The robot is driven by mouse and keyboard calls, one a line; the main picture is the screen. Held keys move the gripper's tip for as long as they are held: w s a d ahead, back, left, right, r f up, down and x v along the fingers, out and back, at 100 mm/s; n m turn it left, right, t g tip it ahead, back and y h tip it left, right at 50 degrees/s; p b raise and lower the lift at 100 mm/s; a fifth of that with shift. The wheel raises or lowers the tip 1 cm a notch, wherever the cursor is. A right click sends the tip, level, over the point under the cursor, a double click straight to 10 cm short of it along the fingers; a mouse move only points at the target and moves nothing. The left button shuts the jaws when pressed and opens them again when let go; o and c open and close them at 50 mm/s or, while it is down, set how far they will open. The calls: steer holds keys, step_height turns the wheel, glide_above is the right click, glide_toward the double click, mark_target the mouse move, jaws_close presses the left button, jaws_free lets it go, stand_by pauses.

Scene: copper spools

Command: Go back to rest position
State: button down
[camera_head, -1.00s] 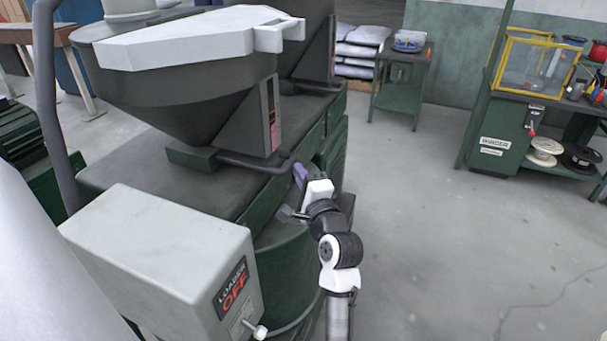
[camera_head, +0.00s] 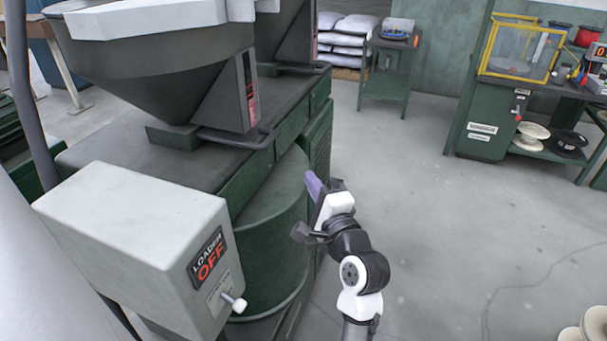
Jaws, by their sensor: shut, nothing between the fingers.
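My arm reaches up from the bottom middle of the head view. My gripper (camera_head: 314,184), with purple finger ends, is shut and empty. It is at the right of the green rounded drum (camera_head: 270,235), at the machine's side, in front of the lower body. Nothing is held. Whether the fingers touch the machine cannot be told from this angle, but a gap seems to show.
A grey loader box (camera_head: 130,235) marked "LOADER OFF" and a dark hopper (camera_head: 150,80) stand left. A green workbench (camera_head: 485,130) with spools (camera_head: 530,132) stands right. A small green stand (camera_head: 385,80) is at the back. Open floor (camera_head: 440,220) lies right of my arm.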

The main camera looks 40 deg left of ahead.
steer(key=shift+s+d+f, duration=0.1)
steer(key=shift+s+d, duration=0.2)
steer(key=shift+d, duration=0.1)
